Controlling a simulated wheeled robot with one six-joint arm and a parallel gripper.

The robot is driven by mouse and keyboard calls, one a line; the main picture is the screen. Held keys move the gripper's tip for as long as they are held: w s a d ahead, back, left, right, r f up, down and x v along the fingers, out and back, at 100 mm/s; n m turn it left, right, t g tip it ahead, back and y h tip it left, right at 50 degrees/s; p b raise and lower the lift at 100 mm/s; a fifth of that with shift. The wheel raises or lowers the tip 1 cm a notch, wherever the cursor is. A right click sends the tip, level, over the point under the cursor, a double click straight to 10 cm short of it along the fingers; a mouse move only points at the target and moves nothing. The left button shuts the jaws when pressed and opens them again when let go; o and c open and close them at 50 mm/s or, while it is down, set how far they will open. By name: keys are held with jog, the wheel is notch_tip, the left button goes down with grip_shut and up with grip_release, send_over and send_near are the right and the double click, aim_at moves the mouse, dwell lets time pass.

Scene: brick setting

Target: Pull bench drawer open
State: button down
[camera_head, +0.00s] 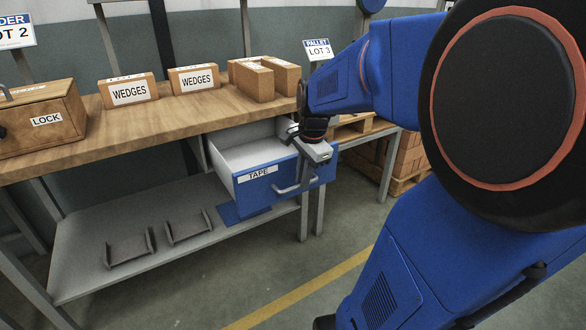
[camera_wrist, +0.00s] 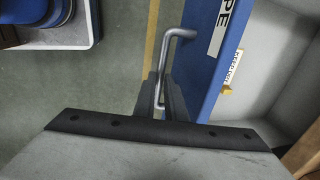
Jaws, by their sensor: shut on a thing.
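The bench drawer (camera_head: 247,162) hangs under the workbench top and is pulled out, with its white inside visible. Its blue front (camera_head: 270,188) carries a TAPE label and a grey bar handle (camera_head: 295,180). My gripper (camera_head: 297,178) is at the right part of the drawer front, its fingertips partly hidden. In the wrist view the handle (camera_wrist: 166,62) runs down between the two dark fingers of my gripper (camera_wrist: 161,95), which are shut on it. The blue drawer front also shows in the wrist view (camera_wrist: 202,50), right of the fingers.
On the bench top (camera_head: 180,118) stand a LOCK box (camera_head: 40,120), WEDGES boxes (camera_head: 130,92) and plain boxes. A lower shelf (camera_head: 120,240) holds two grey brackets. A pallet of bricks (camera_head: 405,160) stands right of the bench. The floor in front is clear.

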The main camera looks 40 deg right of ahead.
jog(key=shift+s+a, duration=0.1)
jog(key=shift+s, duration=1.35)
jog(key=c, duration=1.8)
grip_release()
jog(key=shift+r, duration=0.15)
jog(key=s+r, duration=0.1)
jog(key=r, duration=0.4)
jog(key=s+r, duration=0.1)
jog(key=r, duration=0.5)
jog(key=s+r, duration=0.1)
jog(key=r, duration=0.4)
jog(key=shift+s+a+r, duration=0.1)
jog(key=shift+s+r, duration=0.1)
jog(key=shift+r, duration=0.2)
